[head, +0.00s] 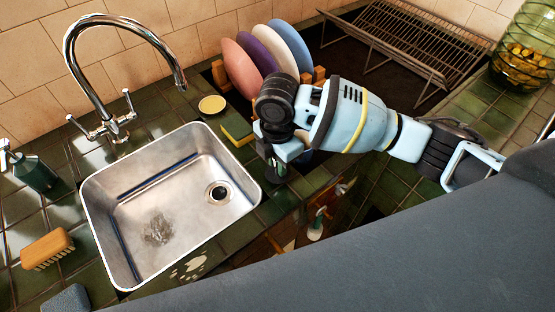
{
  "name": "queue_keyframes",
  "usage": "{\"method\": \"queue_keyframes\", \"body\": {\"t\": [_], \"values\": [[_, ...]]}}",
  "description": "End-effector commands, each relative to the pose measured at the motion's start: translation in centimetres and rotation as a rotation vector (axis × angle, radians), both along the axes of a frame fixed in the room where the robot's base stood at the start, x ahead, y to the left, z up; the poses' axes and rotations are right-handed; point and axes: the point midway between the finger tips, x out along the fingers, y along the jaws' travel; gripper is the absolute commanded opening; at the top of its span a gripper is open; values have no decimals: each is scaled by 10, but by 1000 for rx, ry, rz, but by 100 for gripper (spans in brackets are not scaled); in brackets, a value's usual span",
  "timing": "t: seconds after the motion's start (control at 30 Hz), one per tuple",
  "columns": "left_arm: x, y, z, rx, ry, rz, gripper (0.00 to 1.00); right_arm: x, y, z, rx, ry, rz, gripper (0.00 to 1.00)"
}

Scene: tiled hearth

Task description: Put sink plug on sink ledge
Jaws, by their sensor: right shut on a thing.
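The steel sink (150,190) is set in green tiles, with a dark round drain (217,191) at its right side. The sink ledge (275,207) is the green tiled strip along the basin's right edge. My right gripper (279,170) points down over the tiles just right of the basin. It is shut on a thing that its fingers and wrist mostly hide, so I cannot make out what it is. I see no sink plug clearly anywhere else. My left gripper is not in view.
A yellow-green sponge (237,130) and a round yellow-topped tin (211,105) lie close left of my right gripper. Plates stand in a rack (265,55) behind it. A curved tap (120,25) rises behind the sink. A brush (47,248) and a green bottle (35,173) are at left.

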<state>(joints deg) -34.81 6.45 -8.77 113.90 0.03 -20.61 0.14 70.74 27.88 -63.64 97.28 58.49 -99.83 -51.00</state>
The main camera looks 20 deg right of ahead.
Motion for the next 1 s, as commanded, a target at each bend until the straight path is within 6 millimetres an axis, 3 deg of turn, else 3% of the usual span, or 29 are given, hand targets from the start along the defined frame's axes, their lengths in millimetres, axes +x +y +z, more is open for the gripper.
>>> {"method": "queue_keyframes", "body": {"t": [0.33, 0.37, 0.5, 0.83, 1.0], "values": [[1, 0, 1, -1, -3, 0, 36, 0, 0, -2, -1, -1, -1, 0], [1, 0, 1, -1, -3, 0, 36, 0, 0, -2, 0, -2, 0, 26], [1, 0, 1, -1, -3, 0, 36, 0, 0, -2, -1, -1, 0, 44], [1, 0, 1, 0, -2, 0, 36, 0, 0, 0, 1, -2, 0, 44], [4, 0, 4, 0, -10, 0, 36, 1, 0, 20, 1, -6, -1, 44]]}}
